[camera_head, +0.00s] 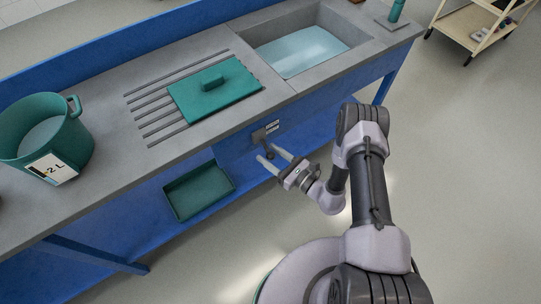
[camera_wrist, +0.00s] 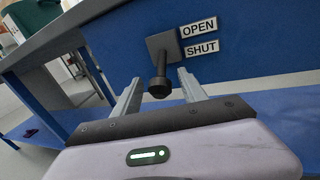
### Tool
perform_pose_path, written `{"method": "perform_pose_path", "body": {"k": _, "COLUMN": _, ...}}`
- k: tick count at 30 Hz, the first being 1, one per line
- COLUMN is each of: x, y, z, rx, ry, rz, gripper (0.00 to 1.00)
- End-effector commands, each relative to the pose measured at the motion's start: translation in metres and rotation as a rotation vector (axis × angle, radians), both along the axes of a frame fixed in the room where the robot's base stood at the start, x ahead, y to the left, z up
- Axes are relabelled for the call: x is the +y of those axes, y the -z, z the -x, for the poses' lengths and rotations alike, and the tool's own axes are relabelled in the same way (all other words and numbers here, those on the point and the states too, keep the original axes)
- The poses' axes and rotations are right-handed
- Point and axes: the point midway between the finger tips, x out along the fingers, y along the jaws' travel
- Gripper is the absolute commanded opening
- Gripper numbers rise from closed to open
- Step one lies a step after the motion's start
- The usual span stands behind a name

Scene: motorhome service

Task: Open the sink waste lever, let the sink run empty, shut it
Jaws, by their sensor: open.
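The sink (camera_head: 303,50) is set in the grey counter at the upper right of the head view, with pale blue water in it. The waste lever (camera_wrist: 158,80) is a dark knob on a grey plate on the blue front panel. Beside it are labels, OPEN (camera_wrist: 198,29) above SHUT (camera_wrist: 202,47). In the head view the lever (camera_head: 270,154) is small beneath the counter edge. My gripper (camera_head: 272,154) is open and empty. In the wrist view its fingers (camera_wrist: 158,82) stand either side of the lever knob. I cannot tell whether they touch it.
A green lid-like board (camera_head: 215,92) with a handle lies on the ribbed drainer. A green pot (camera_head: 44,135) marked 2 L stands at the left. A green tray (camera_head: 198,191) sits low under the counter. A trolley (camera_head: 478,27) stands at upper right. Floor at right is clear.

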Motion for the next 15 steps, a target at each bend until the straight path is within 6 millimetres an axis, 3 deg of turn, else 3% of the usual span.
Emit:
{"method": "perform_pose_path", "body": {"k": 3, "x": -0.0002, "y": -0.0003, "z": 0.0001, "rx": 0.0, "ry": 0.0, "rz": 0.0, "gripper": 0.5}}
{"method": "perform_pose_path", "body": {"k": 11, "x": -0.0003, "y": -0.0001, "z": 0.0004, "rx": 0.0, "ry": -0.001, "rz": 0.0, "gripper": 0.0}}
{"method": "perform_pose_path", "body": {"k": 15, "x": -0.0003, "y": -0.0001, "z": 0.0004, "rx": 0.0, "ry": -0.001, "rz": 0.0, "gripper": 0.0}}
